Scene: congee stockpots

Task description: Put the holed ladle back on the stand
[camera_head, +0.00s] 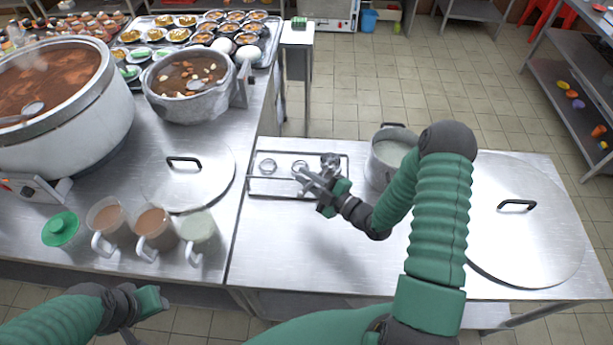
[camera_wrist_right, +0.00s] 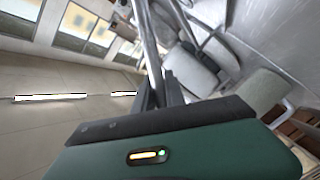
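The stand (camera_head: 256,188) is a low metal wire rack on the right-hand steel table, with round metal pieces along it. My right gripper (camera_head: 310,180) is at its front right part. In the right wrist view, the fingers (camera_wrist_right: 161,92) are close together around a shiny metal rod (camera_wrist_right: 148,45), which looks like the holed ladle's handle. A dark round metal piece (camera_head: 331,160) shows at the stand's right end, just beyond the gripper; I cannot tell whether it is the ladle's head. No holes can be made out. My left gripper (camera_head: 150,302) is low at the left, apparently empty; its fingers are unclear.
A pot (camera_head: 392,150) stands just right of the stand, partly behind my right arm. A large lid (camera_head: 525,235) lies at the right. Another lid (camera_head: 190,185), several mugs (camera_head: 153,225) and two soup pots (camera_head: 75,115) (camera_head: 190,105) occupy the left table. The table front before the stand is clear.

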